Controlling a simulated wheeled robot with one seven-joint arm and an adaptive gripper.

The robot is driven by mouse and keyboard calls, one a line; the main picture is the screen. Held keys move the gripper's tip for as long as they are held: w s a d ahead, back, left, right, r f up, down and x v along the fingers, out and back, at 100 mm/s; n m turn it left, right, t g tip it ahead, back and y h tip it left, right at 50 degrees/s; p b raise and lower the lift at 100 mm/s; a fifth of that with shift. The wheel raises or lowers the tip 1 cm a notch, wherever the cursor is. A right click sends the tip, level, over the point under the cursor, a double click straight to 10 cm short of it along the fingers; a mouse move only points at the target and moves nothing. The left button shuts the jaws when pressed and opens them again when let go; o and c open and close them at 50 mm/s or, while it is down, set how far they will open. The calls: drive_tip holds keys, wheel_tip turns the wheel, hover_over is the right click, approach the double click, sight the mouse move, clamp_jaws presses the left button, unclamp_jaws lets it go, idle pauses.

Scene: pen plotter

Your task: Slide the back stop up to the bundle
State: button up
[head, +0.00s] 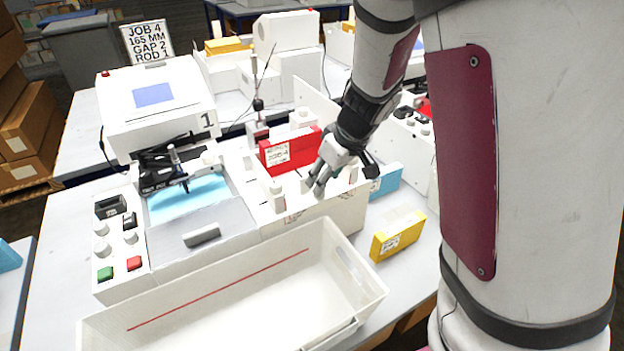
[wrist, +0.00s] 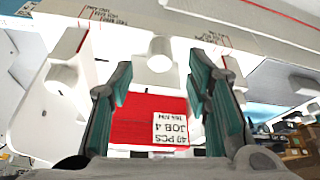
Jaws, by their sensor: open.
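The bundle is a red block (head: 290,150) with a white label, upright in the white feed bed right of the plotter. In the wrist view the red bundle (wrist: 140,122) lies between my fingers in the picture, its label reading 40 PCS JOB 4 upside down. My gripper (head: 318,183) is open, pointing down over the bed at the bundle's right front. White posts stand around the bundle, one at the front left (head: 277,196) and one behind (head: 303,117). A white post (wrist: 160,55) shows between my fingertips in the wrist view. I cannot tell which white part is the back stop.
A long white tray (head: 352,272) with a red line stands in front. A yellow pack (head: 397,236) and a light blue pack (head: 386,180) lie to the right. The plotter (head: 155,100) and button panel (head: 116,240) are left. A sign (head: 147,40) reads JOB 4, GAP 2.

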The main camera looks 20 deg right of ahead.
drive_tip(key=shift+b+x, duration=0.5)
drive_tip(key=shift+x, duration=1.85)
clamp_jaws()
